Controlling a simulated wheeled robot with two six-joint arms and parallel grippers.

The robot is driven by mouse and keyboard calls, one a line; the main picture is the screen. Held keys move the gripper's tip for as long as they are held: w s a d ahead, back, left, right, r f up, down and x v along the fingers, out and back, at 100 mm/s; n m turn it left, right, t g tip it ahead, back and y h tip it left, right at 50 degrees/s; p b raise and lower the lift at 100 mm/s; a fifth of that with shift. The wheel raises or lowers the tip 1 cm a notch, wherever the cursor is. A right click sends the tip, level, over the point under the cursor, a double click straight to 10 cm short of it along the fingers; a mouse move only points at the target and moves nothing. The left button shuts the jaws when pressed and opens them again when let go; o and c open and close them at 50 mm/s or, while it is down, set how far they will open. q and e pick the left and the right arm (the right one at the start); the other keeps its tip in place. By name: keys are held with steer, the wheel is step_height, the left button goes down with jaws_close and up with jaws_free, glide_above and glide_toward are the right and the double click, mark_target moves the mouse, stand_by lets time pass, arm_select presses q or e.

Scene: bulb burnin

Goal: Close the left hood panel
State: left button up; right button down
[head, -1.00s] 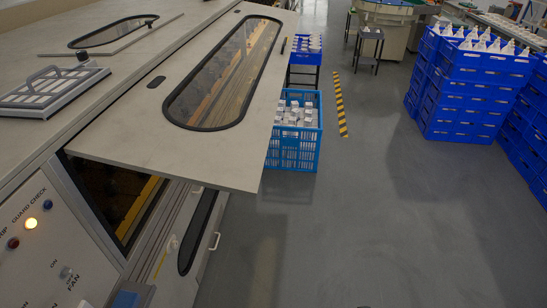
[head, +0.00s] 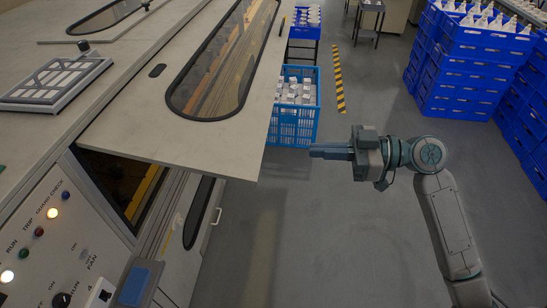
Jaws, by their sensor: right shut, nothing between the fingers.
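The hood panel (head: 143,125) is a pale flat board with a long dark-rimmed oval window (head: 222,65). It stands raised, its near edge jutting out over the machine's side, with a dark opening (head: 112,178) beneath. A small dark slot (head: 157,70) is in the panel beside the window. My right gripper (head: 318,151) is shut and empty. It points left, over the floor, a short way to the right of the panel's near right corner, not touching it. My left gripper is not in view.
A control panel (head: 30,262) with lit lamps and knobs is at lower left. A grey grille (head: 52,80) lies on the machine top. A blue crate (head: 293,127) of white boxes stands beyond the panel. Stacked blue crates (head: 460,95) stand at right. The floor between is clear.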

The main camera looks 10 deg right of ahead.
steer(key=w+a+f+p, duration=0.2)
steer(key=a+f+p, duration=0.2)
steer(key=a, duration=0.5)
steer(key=shift+w+a+f+p, duration=0.3)
steer(key=shift+f+p, duration=0.05)
steer(key=shift+p, duration=0.85)
